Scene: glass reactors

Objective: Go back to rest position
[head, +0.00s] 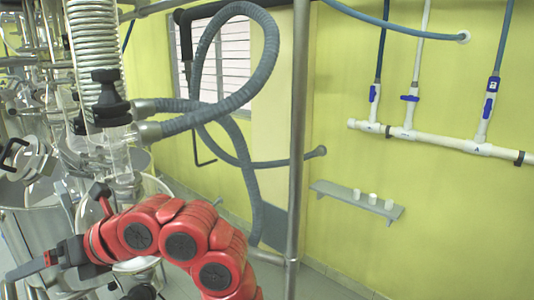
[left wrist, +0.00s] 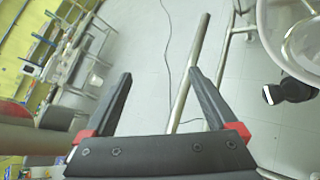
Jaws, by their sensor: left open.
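My left gripper (head: 38,264) is at the lower left of the head view, at the end of my bent red arm, in front of the glass reactors. In the left wrist view its two black fingers (left wrist: 161,76) stand wide apart with nothing held between them. A metal pole (left wrist: 190,70) shows beyond the fingers, with grey floor around it. My right gripper is not in view.
A glass reactor with a coiled condenser (head: 95,45) and grey hoses (head: 235,95) stands close to my left arm. A vertical metal pole (head: 298,130) rises to its right. A shelf (head: 345,198) with small white cups is on the yellow wall. A rounded glass vessel (left wrist: 295,40) shows at the wrist view's upper right.

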